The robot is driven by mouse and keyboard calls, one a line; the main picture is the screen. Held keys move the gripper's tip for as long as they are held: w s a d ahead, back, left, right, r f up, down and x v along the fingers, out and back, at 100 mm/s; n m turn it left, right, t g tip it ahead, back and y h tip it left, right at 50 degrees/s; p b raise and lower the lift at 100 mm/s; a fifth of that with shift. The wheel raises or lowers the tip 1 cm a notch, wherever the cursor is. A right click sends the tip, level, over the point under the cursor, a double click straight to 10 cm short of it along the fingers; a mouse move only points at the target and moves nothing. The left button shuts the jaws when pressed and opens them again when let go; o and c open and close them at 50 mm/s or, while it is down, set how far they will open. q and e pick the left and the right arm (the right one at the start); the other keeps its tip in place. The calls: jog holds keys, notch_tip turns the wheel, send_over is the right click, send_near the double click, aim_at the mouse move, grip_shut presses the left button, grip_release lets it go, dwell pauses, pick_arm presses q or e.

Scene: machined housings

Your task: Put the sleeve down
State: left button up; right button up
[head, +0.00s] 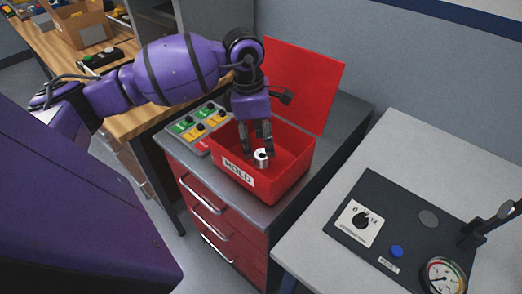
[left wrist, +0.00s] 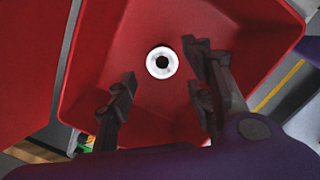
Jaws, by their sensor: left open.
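The sleeve (head: 261,163) is a small pale metal ring-shaped part with a dark bore. It is inside the red HOLD bin (head: 232,174), upright with its bore facing up. In the left wrist view the sleeve (left wrist: 162,75) shows against the red bin floor, with gaps to the fingers on both sides. My left gripper (head: 258,148) points down into the bin, just above and around the sleeve. In the left wrist view the left gripper (left wrist: 160,72) is open and its fingers are spread. My right gripper is not in view.
The bin's red lid (head: 305,85) stands open behind it. A tray with green and yellow parts (head: 195,125) lies beside the bin on the grey cabinet top (head: 335,125). A dark panel with a dial and gauge (head: 400,225) is on the right table. A cardboard box (head: 82,27) stands at far left.

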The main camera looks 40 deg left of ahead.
aim_at(256, 153)
pick_arm(q)
notch_tip(256, 153, up, 7)
jog(key=shift+s+a+f, duration=0.2)
jog(key=shift+s+a, duration=0.05)
jog(key=shift+a, duration=0.05)
dwell(1.0)
